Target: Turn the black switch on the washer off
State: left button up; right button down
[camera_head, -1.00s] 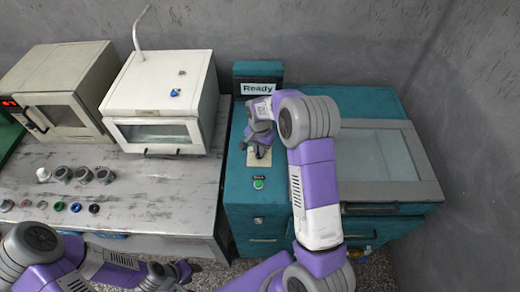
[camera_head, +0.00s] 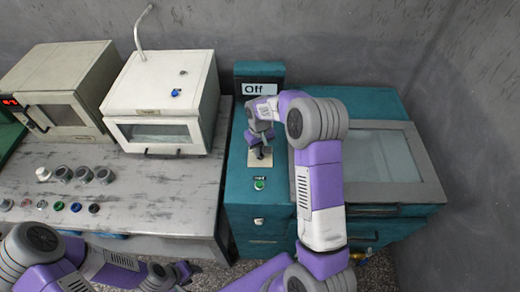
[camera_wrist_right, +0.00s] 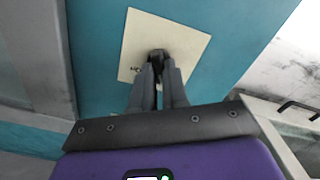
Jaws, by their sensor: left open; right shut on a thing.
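The washer (camera_head: 237,205) is the teal cabinet on the right in the head view, and its small display (camera_head: 259,89) reads "Off". A cream switch plate (camera_head: 256,161) lies on its top; the plate also shows in the right wrist view (camera_wrist_right: 190,42). The black switch (camera_wrist_right: 158,54) is at the plate's middle, mostly hidden by the fingers. My right gripper (camera_head: 262,152) points down at the plate and is shut on the switch. My left gripper (camera_head: 184,270) is open and empty at the lower left, in front of the workbench, far from the washer.
A green button (camera_head: 259,184) sits in front of the switch plate. The washer's glazed lid (camera_head: 385,158) is to the right. A worn workbench (camera_head: 150,190) on the left holds a white oven-like box (camera_head: 160,95), a beige appliance (camera_head: 62,85) and several small parts.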

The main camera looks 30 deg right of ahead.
jog(key=shift+r+n, duration=0.1)
jog(key=shift+n, duration=1.5)
jog(key=shift+w, duration=0.1)
jog(key=c, duration=1.1)
grip_release()
jog(key=shift+c, duration=0.2)
notch_tip(320, 180, up, 8)
jog(key=shift+a+f, duration=0.1)
jog(key=shift+f, duration=0.15)
jog(key=shift+p, duration=0.3)
